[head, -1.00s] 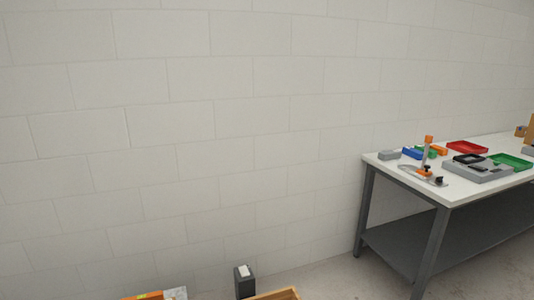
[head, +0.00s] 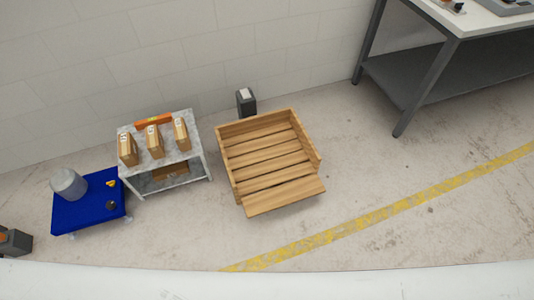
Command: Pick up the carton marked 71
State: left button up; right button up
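Three brown cartons stand side by side on a small table with a grey speckled top (head: 187,157): a left carton (head: 128,150), a middle carton (head: 155,142) and a right carton (head: 182,134). Each has a pale label with dark marks on its upper part. The marks are too small to read, so I cannot tell which carton is marked 71. Neither of my grippers can be made out in this view.
An orange item (head: 154,121) lies behind the cartons. A blue cart (head: 85,218) with a grey container (head: 67,183) stands left. A wooden crate (head: 268,160) stands right, a dark post (head: 246,104) behind it. A workbench (head: 440,70) is far right. Floor in front is clear.

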aim_at(128, 151)
jog(key=u, duration=1.35)
